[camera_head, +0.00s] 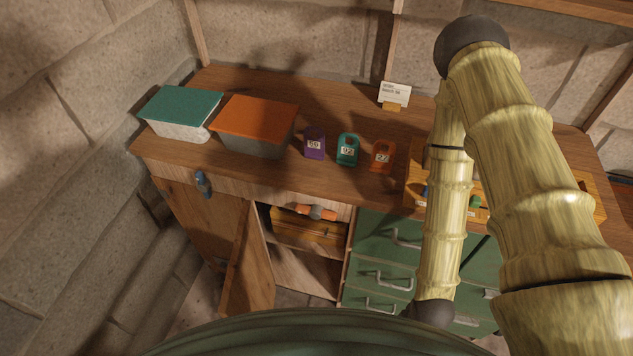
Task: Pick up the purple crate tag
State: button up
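The purple crate tag (315,143) stands on the wooden workbench (345,108), with a pale number label on its front. It is just right of the orange-lidded crate and left of a teal tag (347,149). An orange tag (382,156) stands farther right in the same row. Nothing covers the purple tag. My arm hangs down on the right side of the view, well away from the tags. My gripper is not visible; the arm's lower end stops at a dark joint near the drawers.
A teal-lidded crate (181,113) and an orange-lidded crate (256,125) stand at the bench's left. A small card (394,94) stands at the back. A wooden tray (412,180) is partly behind my arm. Below, a cabinet door (250,264) hangs open beside green drawers (385,247).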

aim_at(314, 148)
jog(key=z, duration=2.8)
jog(key=k, duration=1.55)
jog(key=u, duration=1.7)
